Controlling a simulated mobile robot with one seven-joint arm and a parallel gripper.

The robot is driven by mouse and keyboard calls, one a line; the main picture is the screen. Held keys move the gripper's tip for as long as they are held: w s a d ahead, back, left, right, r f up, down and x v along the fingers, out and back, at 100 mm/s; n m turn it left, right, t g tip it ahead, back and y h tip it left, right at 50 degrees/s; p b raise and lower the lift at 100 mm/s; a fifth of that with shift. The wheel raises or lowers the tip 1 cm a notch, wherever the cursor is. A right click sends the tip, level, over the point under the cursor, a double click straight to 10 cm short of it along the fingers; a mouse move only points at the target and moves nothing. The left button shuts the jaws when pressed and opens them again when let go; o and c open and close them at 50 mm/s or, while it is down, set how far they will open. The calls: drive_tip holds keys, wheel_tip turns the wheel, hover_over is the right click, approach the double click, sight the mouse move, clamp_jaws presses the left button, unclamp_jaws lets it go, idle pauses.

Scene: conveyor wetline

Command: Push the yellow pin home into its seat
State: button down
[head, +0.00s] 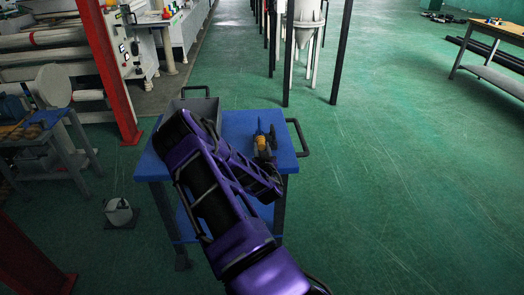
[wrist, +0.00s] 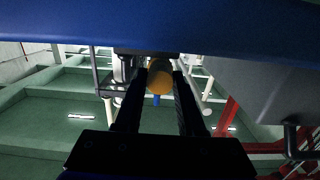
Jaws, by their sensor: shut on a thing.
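The yellow pin (wrist: 159,80) shows as a rounded orange-yellow shape between the two dark fingers of my gripper (wrist: 161,74) in the wrist view. The fingers are shut on it from both sides. A small blue piece (wrist: 157,100) shows just below it in that picture. In the head view an orange-yellow patch (head: 262,143) shows among dark parts over the right side of the blue cart top (head: 236,122). My gripper (head: 265,137) is there, small and partly mixed with dark shapes. I cannot make out the seat, or how deep the pin sits.
A grey open bin (head: 200,105) stands on the cart's back left, partly behind my arm. The cart has a dark handle (head: 300,138) at its right. A red post (head: 108,70) rises to the left. A bucket (head: 118,211) stands on the floor.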

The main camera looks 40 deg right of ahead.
drive_tip(key=shift+w+d, duration=0.1)
drive_tip(key=shift+w, duration=0.05)
drive_tip(key=shift+c, duration=2.2)
unclamp_jaws()
drive_tip(key=v, duration=1.7)
drive_tip(key=shift+a+p, duration=0.2)
drive_tip(key=shift+p, duration=0.15)
